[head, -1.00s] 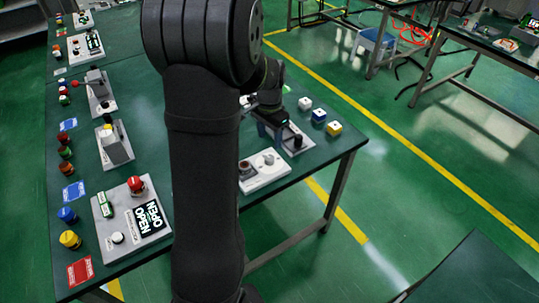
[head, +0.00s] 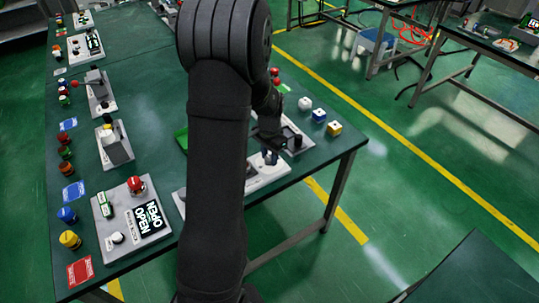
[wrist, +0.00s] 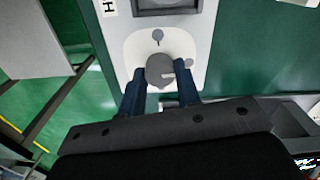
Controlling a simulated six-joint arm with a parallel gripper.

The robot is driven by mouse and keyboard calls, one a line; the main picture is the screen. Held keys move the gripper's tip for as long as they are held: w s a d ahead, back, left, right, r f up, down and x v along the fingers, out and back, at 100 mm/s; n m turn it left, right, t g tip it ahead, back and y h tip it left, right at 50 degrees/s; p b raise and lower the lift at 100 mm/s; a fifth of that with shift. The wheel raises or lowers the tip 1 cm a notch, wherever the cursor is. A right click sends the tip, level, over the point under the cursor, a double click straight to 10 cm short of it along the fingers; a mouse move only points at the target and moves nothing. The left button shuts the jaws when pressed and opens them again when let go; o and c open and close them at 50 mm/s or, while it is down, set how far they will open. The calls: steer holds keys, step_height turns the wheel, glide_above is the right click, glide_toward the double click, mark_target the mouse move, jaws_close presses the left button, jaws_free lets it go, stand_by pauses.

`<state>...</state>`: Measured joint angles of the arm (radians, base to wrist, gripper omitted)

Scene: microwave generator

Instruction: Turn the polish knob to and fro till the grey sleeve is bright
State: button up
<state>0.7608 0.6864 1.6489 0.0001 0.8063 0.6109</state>
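In the head view my gripper (head: 269,156) is down at the white panel (head: 262,180), and the fingers hide the knob there. A dark-framed recess (wrist: 166,8) is cut off at the wrist view's top edge. I cannot make out the grey sleeve.
Another grey station (head: 299,142) stands just behind the gripper, with white, blue and yellow blocks (head: 320,115) to its right. A panel with a red button (head: 136,185) is at the left front. The table's right edge is close.

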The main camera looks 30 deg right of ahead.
steer(key=c, duration=0.4)
steer(key=n, duration=0.6)
steer(key=shift+n, duration=0.3)
steer(key=n, duration=0.6)
steer(key=shift+r, duration=0.1)
stand_by(0.4)
steer(key=o, duration=1)
